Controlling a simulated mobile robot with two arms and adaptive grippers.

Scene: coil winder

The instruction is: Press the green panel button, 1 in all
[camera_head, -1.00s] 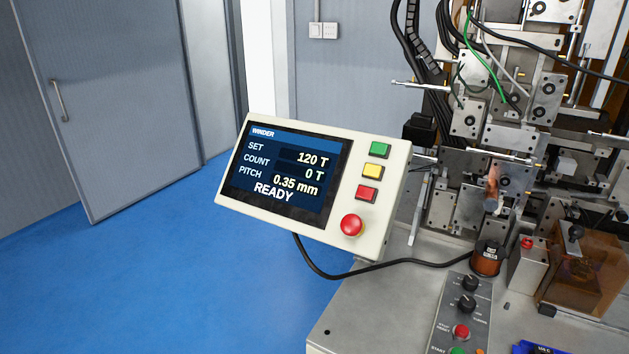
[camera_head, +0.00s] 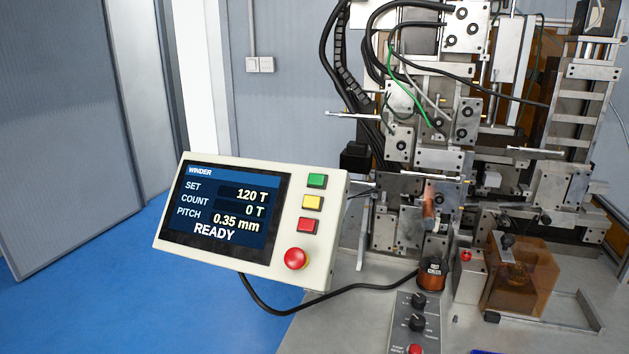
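The green panel button (camera_head: 317,181) is a square key at the top of the button column on the cream control panel (camera_head: 333,232). Below it are a yellow button (camera_head: 312,202), a red square button (camera_head: 307,226) and a round red mushroom button (camera_head: 296,259). The panel's screen (camera_head: 222,207) reads WINDER, SET 120 T, COUNT 0 T, PITCH 0.35 mm and READY. The panel is tilted in the picture, and nothing covers its buttons. Neither of my grippers shows in the head view.
The coil winding machine (camera_head: 440,130) stands right of the panel. A black cable (camera_head: 300,313) runs from the panel across the grey table. A lower knob box (camera_head: 418,312) and a copper-coloured spool (camera_head: 432,278) stand on the table. Blue floor (camera_head: 100,300) is open at left.

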